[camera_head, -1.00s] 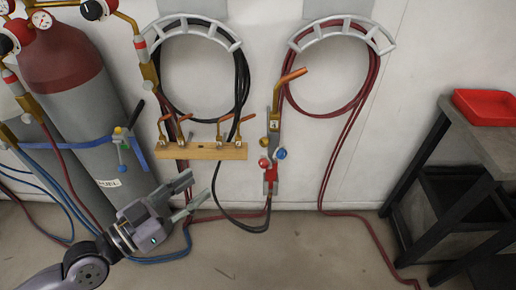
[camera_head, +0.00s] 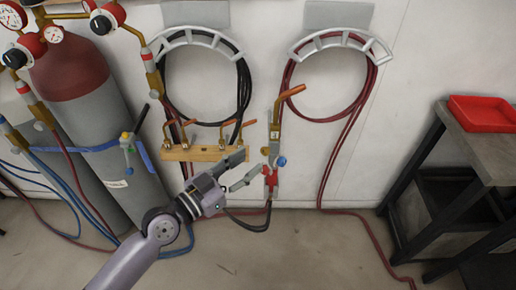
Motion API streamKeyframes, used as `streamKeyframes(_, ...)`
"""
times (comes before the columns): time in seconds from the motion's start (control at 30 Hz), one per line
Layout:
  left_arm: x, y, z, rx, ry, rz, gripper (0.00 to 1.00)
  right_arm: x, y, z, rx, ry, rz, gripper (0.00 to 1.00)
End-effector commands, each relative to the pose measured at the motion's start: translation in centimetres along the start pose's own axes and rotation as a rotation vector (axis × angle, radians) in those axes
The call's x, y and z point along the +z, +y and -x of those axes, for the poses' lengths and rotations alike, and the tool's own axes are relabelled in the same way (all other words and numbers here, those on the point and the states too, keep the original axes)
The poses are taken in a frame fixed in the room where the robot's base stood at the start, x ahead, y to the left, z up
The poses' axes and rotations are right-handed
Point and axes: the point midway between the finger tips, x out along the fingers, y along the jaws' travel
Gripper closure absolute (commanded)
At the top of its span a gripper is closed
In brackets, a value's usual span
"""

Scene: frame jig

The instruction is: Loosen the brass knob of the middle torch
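A torch (camera_head: 275,131) stands upright against the wall, with a copper tip (camera_head: 291,92) bent up to the right and a red lower part (camera_head: 270,178). A blue knob (camera_head: 282,161) sits on its right side. A small brass-coloured knob (camera_head: 264,151) shows on its left side, tiny at this size. My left gripper (camera_head: 247,167) is open and empty, its fingers pointing right towards the torch. It appears just left of the torch's lower half; I cannot tell whether it touches. My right gripper is out of view.
A wooden rack (camera_head: 193,155) with several copper tips is behind my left gripper. Hoses hang on two wall hangers (camera_head: 202,40). Gas cylinders (camera_head: 95,125) stand left. A dark bench (camera_head: 480,150) with a red tray (camera_head: 485,112) is right. The floor in front is mostly clear.

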Motion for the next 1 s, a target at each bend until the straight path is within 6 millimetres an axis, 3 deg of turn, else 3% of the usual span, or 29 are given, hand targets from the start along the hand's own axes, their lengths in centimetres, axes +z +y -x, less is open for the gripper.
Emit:
streamKeyframes(0.1,-0.3,0.1,-2.2,0.001,0.001,0.001,0.61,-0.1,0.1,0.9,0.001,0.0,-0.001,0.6)
streamKeyframes(0.3,-0.1,0.0,-4.2,0.0,0.0,0.0,0.61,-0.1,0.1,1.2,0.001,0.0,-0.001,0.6)
streamKeyframes(0.67,0.1,0.0,-4.6,0.0,-0.001,0.0,0.61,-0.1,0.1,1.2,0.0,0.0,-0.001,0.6)
streamKeyframes(1.0,0.1,0.0,-4.6,0.0,-0.001,0.0,0.84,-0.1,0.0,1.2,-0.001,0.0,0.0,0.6)
